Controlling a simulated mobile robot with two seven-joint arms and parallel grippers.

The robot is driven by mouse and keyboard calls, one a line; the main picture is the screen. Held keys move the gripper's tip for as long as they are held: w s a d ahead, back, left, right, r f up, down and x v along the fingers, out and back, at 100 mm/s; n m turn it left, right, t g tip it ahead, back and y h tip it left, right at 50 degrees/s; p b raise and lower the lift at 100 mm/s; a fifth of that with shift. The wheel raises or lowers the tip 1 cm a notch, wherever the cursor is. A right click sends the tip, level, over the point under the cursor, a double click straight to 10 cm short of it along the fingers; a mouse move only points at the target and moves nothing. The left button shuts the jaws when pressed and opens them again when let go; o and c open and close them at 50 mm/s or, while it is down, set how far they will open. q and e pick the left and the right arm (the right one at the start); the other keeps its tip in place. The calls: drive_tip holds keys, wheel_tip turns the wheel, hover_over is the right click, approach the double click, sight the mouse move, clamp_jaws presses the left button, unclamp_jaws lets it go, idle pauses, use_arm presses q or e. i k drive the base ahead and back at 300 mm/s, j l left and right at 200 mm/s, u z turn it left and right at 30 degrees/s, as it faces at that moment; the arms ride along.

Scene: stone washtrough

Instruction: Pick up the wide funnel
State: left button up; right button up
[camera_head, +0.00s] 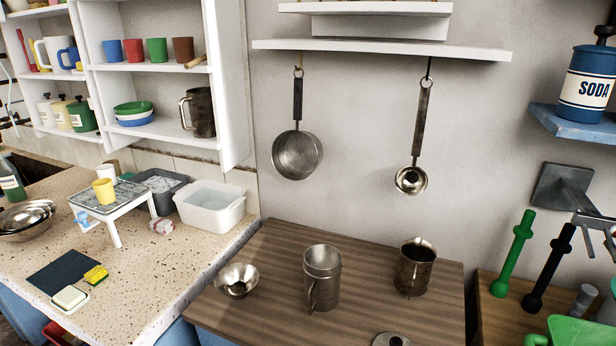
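A wide, flared metal piece that looks like the wide funnel (237,279) rests on the left part of the brown wooden counter (350,324). It is shiny, with a dark centre, and its mouth faces up. It stands apart from a tall metal cup with a handle (322,280) to its right. Neither of my grippers can be made out in the head view.
A metal jug (415,268) stands further right on the counter. A round metal object (390,340) is cut off at the front edge. A saucepan (297,154) and ladle (411,180) hang above. A white tub (210,207) stands on the speckled worktop at left.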

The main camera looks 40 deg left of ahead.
sight(232, 276)
drive_tip(key=u, duration=1.7)
